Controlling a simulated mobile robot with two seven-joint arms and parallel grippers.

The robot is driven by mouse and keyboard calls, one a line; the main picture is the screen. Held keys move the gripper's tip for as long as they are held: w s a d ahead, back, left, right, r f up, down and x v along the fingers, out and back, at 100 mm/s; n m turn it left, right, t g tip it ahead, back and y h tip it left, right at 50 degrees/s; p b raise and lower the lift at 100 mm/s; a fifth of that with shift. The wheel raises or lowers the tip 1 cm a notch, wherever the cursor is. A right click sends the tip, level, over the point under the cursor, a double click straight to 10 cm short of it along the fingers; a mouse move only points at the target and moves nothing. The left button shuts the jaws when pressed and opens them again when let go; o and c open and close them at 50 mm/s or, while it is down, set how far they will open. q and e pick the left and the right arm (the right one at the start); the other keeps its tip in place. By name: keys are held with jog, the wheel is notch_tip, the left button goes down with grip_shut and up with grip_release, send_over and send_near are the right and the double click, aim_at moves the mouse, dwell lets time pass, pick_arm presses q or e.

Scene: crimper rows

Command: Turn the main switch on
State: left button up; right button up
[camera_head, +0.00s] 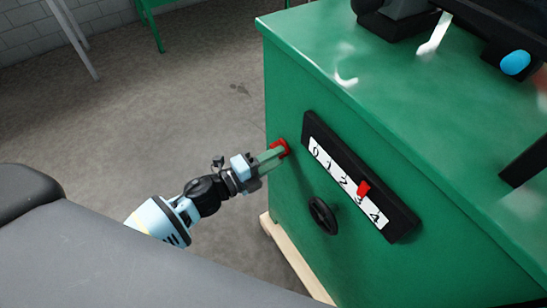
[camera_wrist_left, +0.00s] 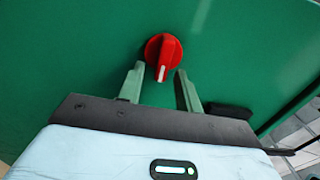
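The main switch is a red rotary knob (camera_wrist_left: 164,53) with a white mark, on the green cabinet wall. In the left wrist view the white mark points down toward my gripper. In the head view the red switch (camera_head: 280,148) is partly hidden by my left gripper (camera_head: 270,158). Whether a finger touches the knob, I cannot tell. My right gripper is not in view.
The green cabinet (camera_head: 400,90) carries a black scale panel (camera_head: 405,222) numbered 0 to 4 with a red pointer (camera_head: 363,188) near 3. Below it is a black handwheel (camera_head: 323,215). Dark machine parts stand on top. The floor (camera_head: 190,90) to the left is open.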

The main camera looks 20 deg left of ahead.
pick_arm(q)
jog(key=v, duration=0.7)
jog(key=shift+s+a+b, duration=0.25)
jog(key=shift+s+b, duration=0.1)
jog(key=shift+b, duration=0.05)
dwell(0.3)
